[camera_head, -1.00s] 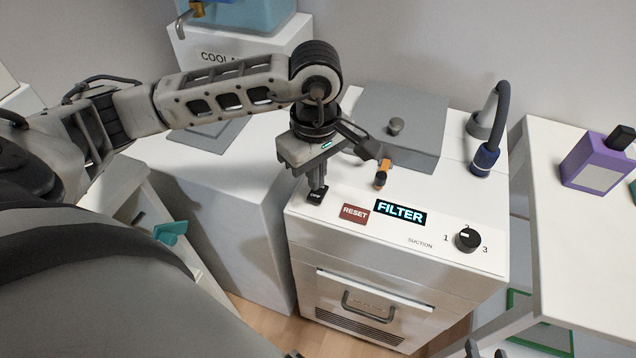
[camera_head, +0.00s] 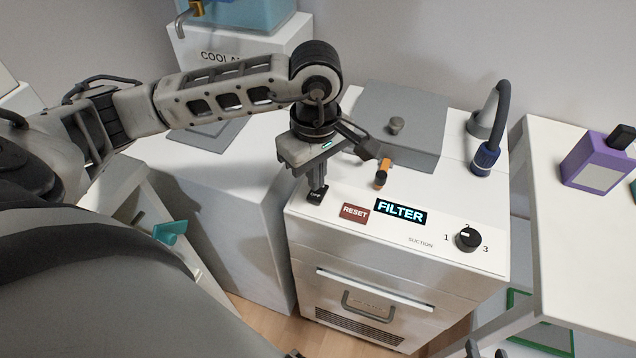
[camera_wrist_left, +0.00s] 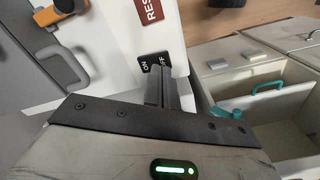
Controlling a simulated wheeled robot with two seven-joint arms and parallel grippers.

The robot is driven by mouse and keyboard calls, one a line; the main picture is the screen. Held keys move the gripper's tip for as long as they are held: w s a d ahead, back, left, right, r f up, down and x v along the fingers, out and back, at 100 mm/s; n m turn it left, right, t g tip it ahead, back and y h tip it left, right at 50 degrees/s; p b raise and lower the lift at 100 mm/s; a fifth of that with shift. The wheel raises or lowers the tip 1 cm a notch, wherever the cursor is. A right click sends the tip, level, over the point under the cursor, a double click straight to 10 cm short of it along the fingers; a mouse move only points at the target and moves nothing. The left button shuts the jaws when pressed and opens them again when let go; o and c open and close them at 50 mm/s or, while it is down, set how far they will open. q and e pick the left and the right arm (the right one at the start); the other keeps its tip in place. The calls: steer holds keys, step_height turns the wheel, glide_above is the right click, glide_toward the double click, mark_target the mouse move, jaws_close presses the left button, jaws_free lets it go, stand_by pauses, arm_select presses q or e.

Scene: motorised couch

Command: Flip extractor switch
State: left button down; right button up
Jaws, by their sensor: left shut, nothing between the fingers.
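The extractor (camera_head: 300,232) is a white cabinet with a sloping control strip.
Beside the switch are a red RESET button (camera_head: 353,213), a lit FILTER display (camera_head: 401,212) and a suction knob (camera_head: 467,238). An orange-and-black part (camera_head: 382,175) stands close behind. A hose (camera_head: 493,125) rises at the back right. A white table (camera_head: 570,240) stands right.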

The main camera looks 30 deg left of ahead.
mark_target(317, 194)
arm_select(q)
steer(key=shift+f+b, duration=1.3)
stand_by(0.4)
steer(key=shift+r, duration=0.15)
steer(key=shift+r+p, duration=2.05)
steer(key=shift+r, duration=1.35)
steer(key=shift+d, duration=0.1)
